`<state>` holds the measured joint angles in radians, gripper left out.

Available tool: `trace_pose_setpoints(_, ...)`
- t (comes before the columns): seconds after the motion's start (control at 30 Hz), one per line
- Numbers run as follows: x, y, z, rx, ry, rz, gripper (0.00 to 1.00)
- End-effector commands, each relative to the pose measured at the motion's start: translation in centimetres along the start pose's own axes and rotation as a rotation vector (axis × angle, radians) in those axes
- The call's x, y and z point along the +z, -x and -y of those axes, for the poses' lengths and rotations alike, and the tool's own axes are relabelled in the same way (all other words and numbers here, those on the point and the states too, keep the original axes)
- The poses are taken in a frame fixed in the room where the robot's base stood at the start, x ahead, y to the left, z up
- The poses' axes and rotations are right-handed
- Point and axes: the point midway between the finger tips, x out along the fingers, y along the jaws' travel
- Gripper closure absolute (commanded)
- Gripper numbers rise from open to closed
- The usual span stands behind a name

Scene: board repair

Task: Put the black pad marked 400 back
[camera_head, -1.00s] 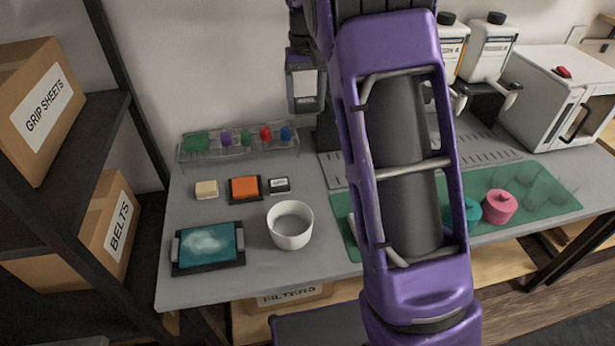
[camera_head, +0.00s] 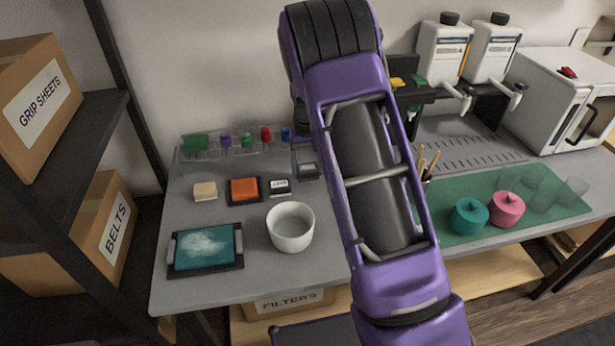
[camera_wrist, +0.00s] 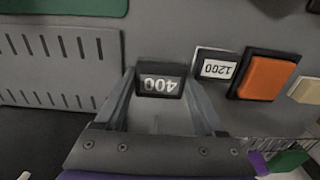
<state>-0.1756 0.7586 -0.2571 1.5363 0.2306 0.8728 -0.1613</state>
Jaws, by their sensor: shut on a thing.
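The black pad marked 400 (camera_wrist: 161,84) is between the fingers of my gripper (camera_wrist: 160,96) in the wrist view, with its label upside down there. My gripper is shut on it. In the head view my gripper (camera_head: 307,168) is low at the back of the grey bench, partly hidden by my arm. The pad is just right of the black-edged pad marked 1200 (camera_head: 281,187), apart from it; that pad also shows in the wrist view (camera_wrist: 215,67). I cannot tell whether the held pad touches the bench.
An orange pad (camera_head: 244,190) and a cream block (camera_head: 205,191) continue the row to the left. A clear rack (camera_head: 215,155) with coloured items stands behind. A white bowl (camera_head: 290,228) and a teal-topped tray (camera_head: 205,248) are in front. A slotted grey plate (camera_wrist: 60,65) lies nearby.

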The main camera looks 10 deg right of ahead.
Motion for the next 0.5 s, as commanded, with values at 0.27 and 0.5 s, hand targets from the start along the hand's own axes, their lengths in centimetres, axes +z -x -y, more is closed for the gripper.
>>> trace_pose_setpoints(0.27, 0.0, -3.2, 0.0, 0.001, 0.0, 0.001, 0.89)
trace_pose_setpoints(0.5, 0.0, -3.3, 0.0, 0.0, 0.0, 0.001, 0.89)
